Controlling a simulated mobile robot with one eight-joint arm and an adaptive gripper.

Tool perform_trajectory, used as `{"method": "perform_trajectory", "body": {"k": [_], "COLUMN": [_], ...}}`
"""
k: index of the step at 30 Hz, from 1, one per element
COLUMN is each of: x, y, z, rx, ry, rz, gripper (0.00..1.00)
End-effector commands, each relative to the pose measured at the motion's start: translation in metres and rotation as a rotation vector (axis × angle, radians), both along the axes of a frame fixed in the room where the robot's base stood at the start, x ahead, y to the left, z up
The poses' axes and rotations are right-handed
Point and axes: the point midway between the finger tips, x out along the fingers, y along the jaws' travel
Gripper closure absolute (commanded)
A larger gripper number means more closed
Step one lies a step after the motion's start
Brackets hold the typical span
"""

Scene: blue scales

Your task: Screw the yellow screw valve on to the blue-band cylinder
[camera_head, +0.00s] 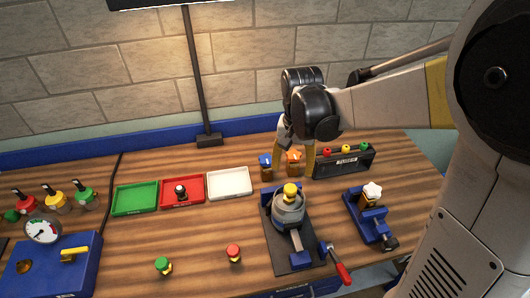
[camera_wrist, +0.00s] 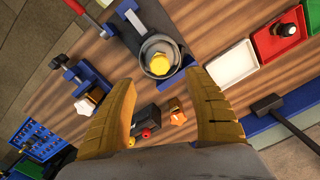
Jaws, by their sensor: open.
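A grey cylinder (camera_head: 288,208) stands upright in a vise on a dark plate, with a yellow hexagonal piece (camera_head: 291,189) on its top. In the wrist view the cylinder (camera_wrist: 147,46) and yellow piece (camera_wrist: 158,64) show just beyond my fingertips. Another yellow knob (camera_head: 346,148) sits on a black rack, between a red and a green one. My gripper (camera_head: 294,148) is open and empty, above the back of the bench behind the cylinder. Its two tan fingers (camera_wrist: 160,78) are spread wide in the wrist view.
An orange star-knobbed piece (camera_head: 294,156) and a blue-knobbed piece (camera_head: 265,161) stand near my fingers. A white star knob (camera_head: 372,190) sits in a blue vise at right. Green, red and white trays (camera_head: 230,195) lie left. Red and green knobs stand in front.

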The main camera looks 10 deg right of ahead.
Motion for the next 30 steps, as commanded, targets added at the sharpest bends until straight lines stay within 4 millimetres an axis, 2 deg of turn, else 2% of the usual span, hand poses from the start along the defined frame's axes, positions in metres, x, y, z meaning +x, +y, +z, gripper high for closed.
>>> {"method": "perform_trajectory", "body": {"k": [5, 12, 18, 23, 30], "x": [0.0, 0.001, 0.0, 0.0, 0.0], "y": [-0.001, 0.0, 0.0, 0.0, 0.0], "z": [-0.022, -0.069, -0.097, -0.106, -0.107], "rx": [0.0, 0.0, 0.0, 0.0, 0.0], "ry": [0.0, 0.0, 0.0, 0.0, 0.0], "rz": [0.006, 0.006, 0.005, 0.005, 0.005], "gripper": [0.38, 0.38, 0.38, 0.38, 0.38]}}
